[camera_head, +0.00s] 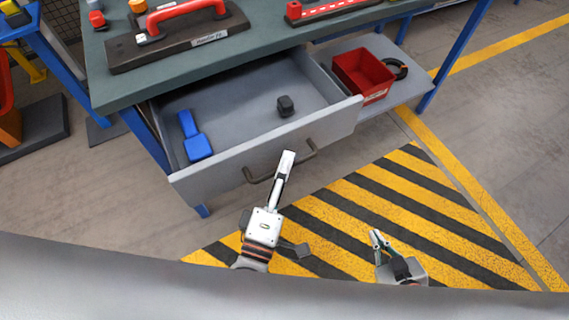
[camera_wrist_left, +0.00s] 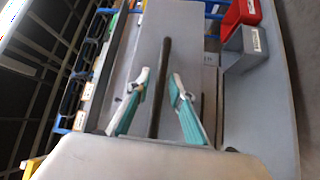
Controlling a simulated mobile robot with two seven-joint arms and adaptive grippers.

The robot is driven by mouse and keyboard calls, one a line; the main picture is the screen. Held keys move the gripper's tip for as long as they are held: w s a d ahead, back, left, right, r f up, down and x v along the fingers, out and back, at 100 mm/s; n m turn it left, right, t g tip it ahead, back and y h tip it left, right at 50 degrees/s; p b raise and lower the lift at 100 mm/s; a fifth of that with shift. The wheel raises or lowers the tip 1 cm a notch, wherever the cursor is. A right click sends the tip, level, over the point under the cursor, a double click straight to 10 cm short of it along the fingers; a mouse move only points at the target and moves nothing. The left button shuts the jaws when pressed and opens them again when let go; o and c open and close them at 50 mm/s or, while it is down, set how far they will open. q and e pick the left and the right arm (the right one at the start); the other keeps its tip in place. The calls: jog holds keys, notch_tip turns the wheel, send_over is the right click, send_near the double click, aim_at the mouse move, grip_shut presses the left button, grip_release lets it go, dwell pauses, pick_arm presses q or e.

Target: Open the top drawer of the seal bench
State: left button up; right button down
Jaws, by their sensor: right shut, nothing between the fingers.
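The top drawer (camera_head: 225,148) of the seal bench is pulled out, and its inside shows. A blue tool (camera_head: 195,137) and a small black knob-like piece (camera_head: 286,106) lie in it. Its dark bar handle (camera_head: 309,152) is on the grey front. My left gripper (camera_head: 287,157) is at the middle of the handle. In the left wrist view its two teal-padded fingers (camera_wrist_left: 159,76) stand apart with the handle bar (camera_wrist_left: 160,100) between them, a gap showing on each side. My right gripper (camera_head: 376,236) is shut and empty, low and right of the drawer, away from it.
The green bench top (camera_head: 120,84) carries a red-handled tool (camera_head: 180,17) and a red strip (camera_head: 330,8). A red bin (camera_head: 362,76) and a black ring (camera_head: 396,68) sit on a lower shelf right of the drawer. Striped floor (camera_head: 400,200) before the bench is clear.

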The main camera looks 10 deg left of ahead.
dwell(0.3)
pick_arm(q)
jog(key=v, duration=0.7)
jog(key=shift+s, duration=0.25)
jog(key=shift+a, duration=0.1)
